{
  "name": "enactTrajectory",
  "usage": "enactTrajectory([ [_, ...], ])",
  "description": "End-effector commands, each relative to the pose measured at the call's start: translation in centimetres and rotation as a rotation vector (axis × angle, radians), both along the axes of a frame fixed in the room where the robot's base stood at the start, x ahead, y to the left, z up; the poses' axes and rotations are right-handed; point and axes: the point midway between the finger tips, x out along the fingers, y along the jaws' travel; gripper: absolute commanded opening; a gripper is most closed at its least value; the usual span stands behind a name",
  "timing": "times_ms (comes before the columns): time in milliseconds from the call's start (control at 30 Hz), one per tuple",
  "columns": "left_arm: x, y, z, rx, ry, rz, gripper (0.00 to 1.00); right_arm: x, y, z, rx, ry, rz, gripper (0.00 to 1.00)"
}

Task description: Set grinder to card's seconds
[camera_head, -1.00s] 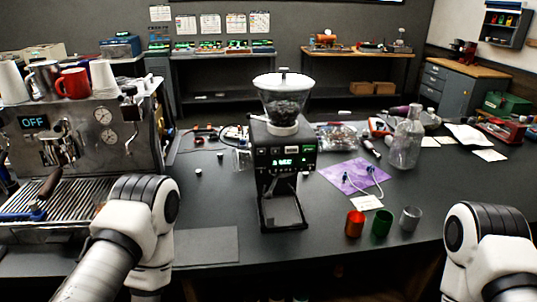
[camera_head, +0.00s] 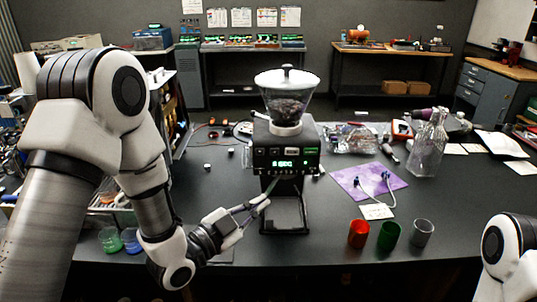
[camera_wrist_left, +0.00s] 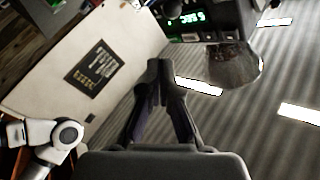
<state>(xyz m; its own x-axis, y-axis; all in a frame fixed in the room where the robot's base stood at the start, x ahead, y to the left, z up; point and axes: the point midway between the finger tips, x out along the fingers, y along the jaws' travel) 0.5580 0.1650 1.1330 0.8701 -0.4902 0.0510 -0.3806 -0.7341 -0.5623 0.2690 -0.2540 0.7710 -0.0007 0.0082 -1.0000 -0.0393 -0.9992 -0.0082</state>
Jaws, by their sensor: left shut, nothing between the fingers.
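The grinder (camera_head: 284,160) stands upright on the dark table, with a clear hopper of dark beans on top. Its front has a lit green display and a row of buttons; the digits are too blurred to read. A small white card (camera_head: 377,211) lies by the purple mat; its writing is unreadable. My left gripper (camera_head: 262,203) is shut and empty, low in front of the grinder's left side, below the display. In the left wrist view, its closed fingers (camera_wrist_left: 160,75) point toward the grinder's display (camera_wrist_left: 197,15). My right gripper is out of frame.
Red, green and grey cups (camera_head: 389,236) stand right of the grinder, near the table's front edge. The table just right of the grinder is clear.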

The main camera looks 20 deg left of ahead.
Motion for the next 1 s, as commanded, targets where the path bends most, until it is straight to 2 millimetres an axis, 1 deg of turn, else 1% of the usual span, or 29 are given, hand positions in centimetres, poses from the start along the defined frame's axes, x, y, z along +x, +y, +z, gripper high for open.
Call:
enactTrajectory([
  [33,0.3,0.1,1.8,-0.003,-0.038,0.003,0.0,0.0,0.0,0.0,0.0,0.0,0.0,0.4],
  [100,0.4,0.2,3.6,-0.004,-0.073,0.005,0.0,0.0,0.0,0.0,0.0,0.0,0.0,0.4],
  [200,0.5,0.3,5.0,-0.005,-0.1,0.006,0.0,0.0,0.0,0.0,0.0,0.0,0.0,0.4],
  [300,0.5,0.3,5.3,-0.005,-0.106,0.007,0.0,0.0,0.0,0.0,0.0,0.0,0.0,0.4],
  [533,0.5,0.3,5.2,-0.005,-0.104,0.008,0.0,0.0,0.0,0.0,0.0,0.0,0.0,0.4],
  [667,1.0,0.4,5.3,-0.007,-0.105,0.008,0.0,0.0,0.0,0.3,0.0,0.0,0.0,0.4],
  [767,1.9,0.7,5.4,-0.007,-0.104,0.009,0.0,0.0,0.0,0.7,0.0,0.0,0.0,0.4],
  [1000,5.2,1.6,5.4,-0.006,-0.104,0.009,0.0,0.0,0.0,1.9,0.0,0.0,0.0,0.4],
])
